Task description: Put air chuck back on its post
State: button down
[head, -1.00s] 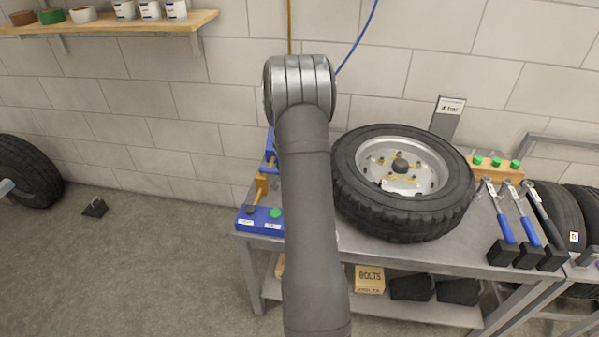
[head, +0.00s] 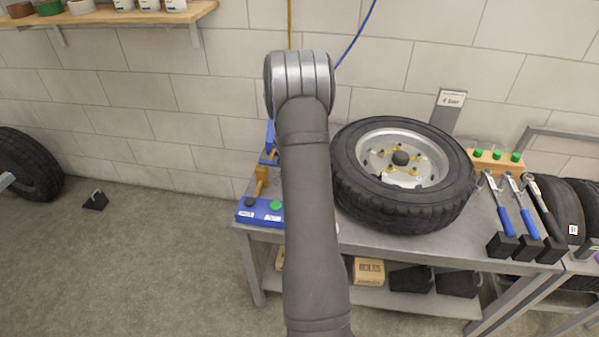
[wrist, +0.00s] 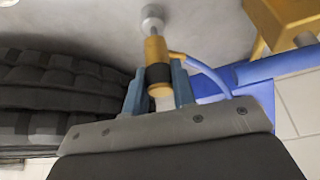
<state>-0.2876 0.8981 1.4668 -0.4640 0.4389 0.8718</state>
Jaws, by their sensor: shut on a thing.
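In the wrist view, my gripper (wrist: 159,84) is shut on the air chuck (wrist: 156,58), a yellow-brass cylinder with a dark band. Its blue-grey fingers press on both sides of it. A pale round end (wrist: 152,15) lies beyond the chuck over a grey surface. A blue hose (wrist: 205,68) curves off from the chuck to the right. In the head view my arm hides the gripper and chuck. A yellow upright (head: 261,180) stands by a blue base (head: 258,211) on the bench's left end. I cannot tell which part is the chuck's post.
A tyre on a rim (head: 357,205) lies on the grey bench (head: 400,246), right of my arm. It also shows close at left in the wrist view (wrist: 60,95). Blue-handled tools (head: 517,215) stand at the bench's right. A yellow part (wrist: 283,22) is at upper right in the wrist view.

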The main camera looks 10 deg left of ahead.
jog(key=shift+f, duration=1.15)
jog(key=c, duration=1.1)
grip_release()
jog(key=shift+o, duration=0.3)
jog(key=o, duration=0.4)
jog(key=shift+r, duration=0.1)
jog(key=shift+r, duration=3.95)
jog(key=shift+f, duration=0.1)
